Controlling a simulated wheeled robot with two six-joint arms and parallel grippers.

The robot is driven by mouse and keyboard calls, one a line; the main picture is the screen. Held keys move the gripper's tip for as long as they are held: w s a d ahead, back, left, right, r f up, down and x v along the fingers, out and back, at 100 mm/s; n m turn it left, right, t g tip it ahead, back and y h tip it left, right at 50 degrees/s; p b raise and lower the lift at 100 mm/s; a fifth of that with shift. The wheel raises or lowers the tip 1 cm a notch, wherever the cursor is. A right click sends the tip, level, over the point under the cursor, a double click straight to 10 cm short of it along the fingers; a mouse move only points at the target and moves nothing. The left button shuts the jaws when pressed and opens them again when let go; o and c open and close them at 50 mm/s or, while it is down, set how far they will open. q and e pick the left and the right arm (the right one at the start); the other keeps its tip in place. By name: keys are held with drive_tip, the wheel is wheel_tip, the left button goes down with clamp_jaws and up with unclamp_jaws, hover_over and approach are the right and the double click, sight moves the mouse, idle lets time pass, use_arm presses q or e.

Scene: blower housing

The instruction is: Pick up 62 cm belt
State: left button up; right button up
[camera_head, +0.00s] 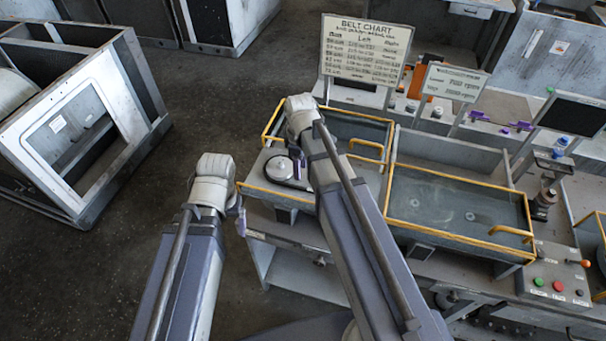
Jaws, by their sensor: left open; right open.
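My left gripper (241,218) is open beside the tray's left front corner, over the bench's edge. My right gripper (298,158) is open, mostly hidden by its own wrist, close to the silver part; contact cannot be judged. The belt chart (365,50) stands behind the tray, its small text blurred.
A second yellow-rimmed tray (460,211) is to the right, looking empty apart from small round marks. A smaller sign (455,82) stands behind it. A button panel (556,274) is at the right front. A metal housing frame (85,130) stands left, with open floor between.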

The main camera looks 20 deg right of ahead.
sight(298, 186)
drive_tip(key=shift+w+f+n+b, duration=0.2)
drive_tip(key=shift+f+n+b, duration=0.05)
drive_tip(key=shift+f+b, duration=0.5)
drive_tip(key=shift+w+f+n+b, duration=0.15)
drive_tip(key=shift+f+n+b, duration=0.1)
drive_tip(key=shift+f+b, duration=0.45)
drive_tip(key=f+b, duration=0.3)
drive_tip(key=a+f+b, duration=0.1)
drive_tip(key=f+b, duration=0.1)
drive_tip(key=shift+s, duration=0.15)
drive_tip(key=shift+c, duration=0.2)
clamp_jaws()
